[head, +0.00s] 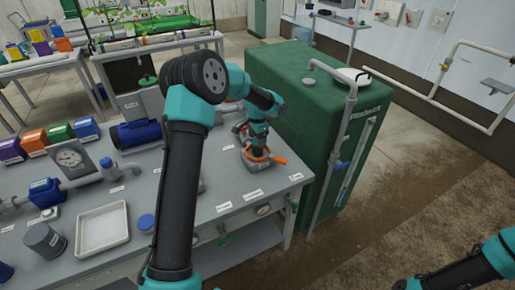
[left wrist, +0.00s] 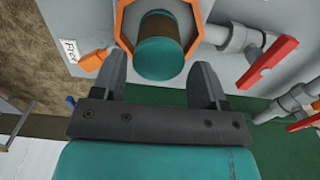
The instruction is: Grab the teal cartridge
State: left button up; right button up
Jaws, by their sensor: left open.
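The teal cartridge (left wrist: 162,58) has a round teal end and a brown band. In the left wrist view it sits in an orange-rimmed holder (left wrist: 205,14). My left gripper (left wrist: 160,82) is open, with one finger on each side of the cartridge's near end and gaps showing. In the head view my left gripper (head: 258,142) points down over the orange holder (head: 262,163) on the grey bench, and largely hides the cartridge. Of my right arm only links show at the bottom right; its gripper is out of view.
Red-handled (left wrist: 272,60) valves and pipes stand close to the holder. A green cabinet (head: 315,105) is right of the bench. Bare bench top lies in front of the holder.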

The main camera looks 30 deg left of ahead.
pick_arm(q)
jog(key=shift+f, duration=0.25)
jog(key=shift+f, duration=2.55)
jog(key=shift+c, duration=0.3)
jog(key=c, duration=0.7)
jog(key=shift+r, duration=0.1)
jog(key=shift+r, duration=1.35)
jog(key=s+d, duration=0.2)
jog(key=s, duration=0.2)
jog(key=s+d+r, duration=0.1)
jog(key=s+d, duration=0.2)
jog(key=s, duration=0.2)
jog(key=s+d+r, duration=0.1)
jog(key=s+d, duration=0.2)
jog(key=s, duration=0.1)
jog(key=shift+s+d+r, duration=0.1)
jog(key=shift+s+d, duration=0.15)
jog(key=shift+s, duration=0.1)
